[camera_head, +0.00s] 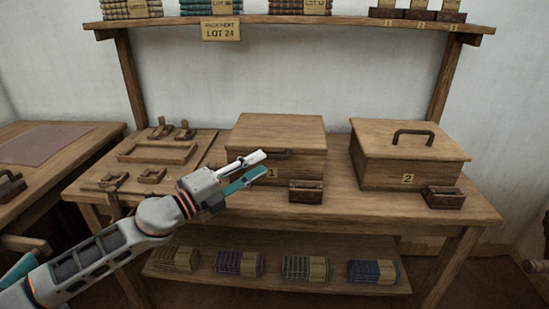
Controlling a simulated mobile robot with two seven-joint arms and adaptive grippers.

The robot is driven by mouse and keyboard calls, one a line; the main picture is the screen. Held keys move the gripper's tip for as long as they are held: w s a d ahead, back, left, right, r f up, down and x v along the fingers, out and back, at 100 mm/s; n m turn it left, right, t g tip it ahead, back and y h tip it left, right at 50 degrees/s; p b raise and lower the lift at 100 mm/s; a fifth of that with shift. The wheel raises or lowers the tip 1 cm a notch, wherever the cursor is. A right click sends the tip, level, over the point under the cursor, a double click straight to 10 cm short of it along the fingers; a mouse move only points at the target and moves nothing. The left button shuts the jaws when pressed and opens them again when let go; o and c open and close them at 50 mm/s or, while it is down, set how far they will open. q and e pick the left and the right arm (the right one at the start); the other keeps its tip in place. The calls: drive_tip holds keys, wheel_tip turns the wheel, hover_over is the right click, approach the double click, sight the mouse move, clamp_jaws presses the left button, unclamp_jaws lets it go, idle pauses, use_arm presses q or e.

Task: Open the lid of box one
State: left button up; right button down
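Box one (300,136) is a wooden box on the table, with a label reading 1 on its front. Its lid lies flat on top and looks closed. A dark handle or lip runs along the lid's front edge. My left gripper (258,166) is in front of the box's left front, near that edge, with its fingers pointing right. A white finger and a teal finger stand apart, with no object visible between them. I cannot tell whether the white finger touches the box. My arm hides part of the box's lower left front. My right gripper is out of view.
Box two (380,175), with a dark top handle, stands to the right. Small brown blocks (306,192) (443,197) sit before both boxes. Wooden fittings (157,152) lie at left. A shelf (290,20) hangs above; folded cloths (305,267) lie on the lower shelf.

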sight(269, 158)
use_arm(q)
drive_tip(key=shift+b+x, duration=0.3)
drive_tip(key=shift+x, duration=2.45)
drive_tip(key=shift+f, duration=0.1)
clamp_jaws()
